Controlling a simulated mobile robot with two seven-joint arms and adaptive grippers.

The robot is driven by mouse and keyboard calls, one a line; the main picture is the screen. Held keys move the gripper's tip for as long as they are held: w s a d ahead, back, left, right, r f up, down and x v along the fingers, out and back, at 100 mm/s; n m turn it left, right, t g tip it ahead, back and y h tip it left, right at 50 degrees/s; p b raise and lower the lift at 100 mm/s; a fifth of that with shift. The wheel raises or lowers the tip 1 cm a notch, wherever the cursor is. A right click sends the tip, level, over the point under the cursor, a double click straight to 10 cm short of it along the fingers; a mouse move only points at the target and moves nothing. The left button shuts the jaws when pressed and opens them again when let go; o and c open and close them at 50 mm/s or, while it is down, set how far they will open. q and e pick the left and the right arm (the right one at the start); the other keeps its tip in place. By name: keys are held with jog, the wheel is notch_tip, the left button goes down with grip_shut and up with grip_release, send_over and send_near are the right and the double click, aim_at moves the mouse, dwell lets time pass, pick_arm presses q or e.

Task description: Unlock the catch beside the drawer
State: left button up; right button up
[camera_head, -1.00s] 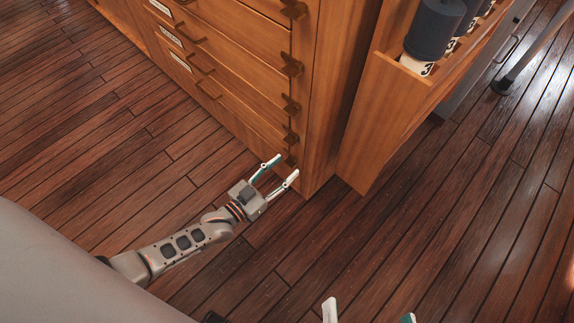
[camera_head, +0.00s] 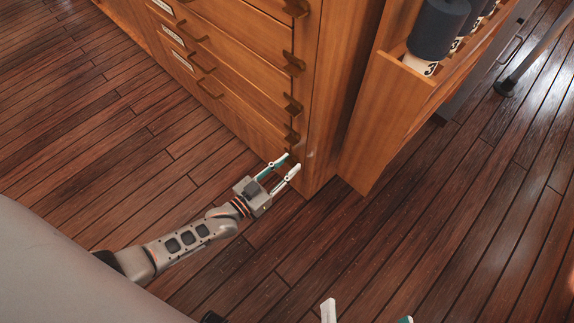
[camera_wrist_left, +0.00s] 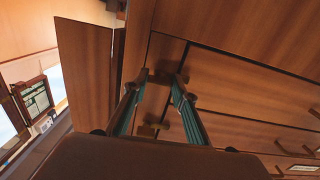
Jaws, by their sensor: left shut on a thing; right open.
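The wooden drawer cabinet (camera_head: 240,50) shows dark brass catches in a column beside its drawers, such as the upright one (camera_head: 293,104) and the one below it (camera_head: 291,135). My left gripper (camera_head: 294,161) is at the lowest catch, by the cabinet's bottom corner, with its fingers close together. In the left wrist view the fingertips are on either side of a small brass catch (camera_wrist_left: 161,77) and shut on it. The fingers partly hide it, so its exact turn is unclear. A second catch (camera_wrist_left: 149,130) shows between the fingers. My right gripper (camera_head: 366,314) is open and empty at the bottom edge.
A wooden rack (camera_head: 385,125) with dark rolls (camera_head: 438,28) stands right of the cabinet. A metal pole (camera_head: 530,62) stands at upper right. Drawer handles (camera_head: 208,88) jut out left of the catches. The plank floor (camera_head: 430,220) is clear.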

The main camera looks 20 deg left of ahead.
pick_arm(q)
jog(key=n+b, duration=0.1)
jog(key=n, duration=1.6)
pick_arm(e)
jog(key=shift+s+a+f+m, duration=0.1)
jog(key=shift+s+a+m, duration=0.2)
jog(key=shift+a+m, duration=0.55)
pick_arm(q)
jog(key=shift+n, duration=0.4)
pick_arm(e)
jog(key=shift+d, duration=0.1)
pick_arm(q)
jog(key=o, duration=1.1)
